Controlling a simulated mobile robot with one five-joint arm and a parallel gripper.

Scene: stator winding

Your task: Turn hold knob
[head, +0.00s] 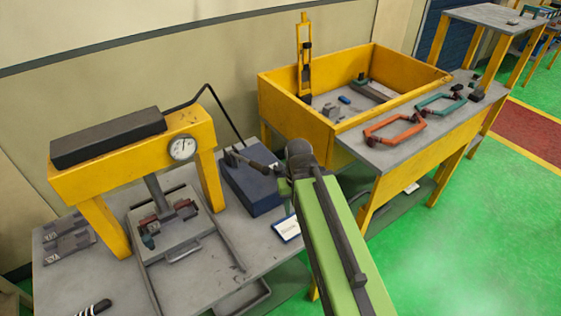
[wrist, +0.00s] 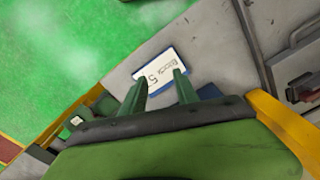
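I cannot clearly make out a hold knob. A dark blue box (head: 250,188) stands on the grey bench, with dark fittings (head: 250,158) and a lever on top; a knob there is too small to tell. A black hose runs from it to the yellow press. My gripper (head: 285,188) is beside the box's right side in the head view, mostly hidden by my green arm. In the wrist view my gripper (wrist: 163,82) has two green fingers apart with nothing between them.
The yellow press (head: 130,155) with a round dial gauge (head: 183,148) stands on the left of the bench (head: 215,275). A yellow-walled bin (head: 305,115) is behind my arm. Orange (head: 394,129) and teal (head: 441,104) frames lie on the right table. Green floor is open at right.

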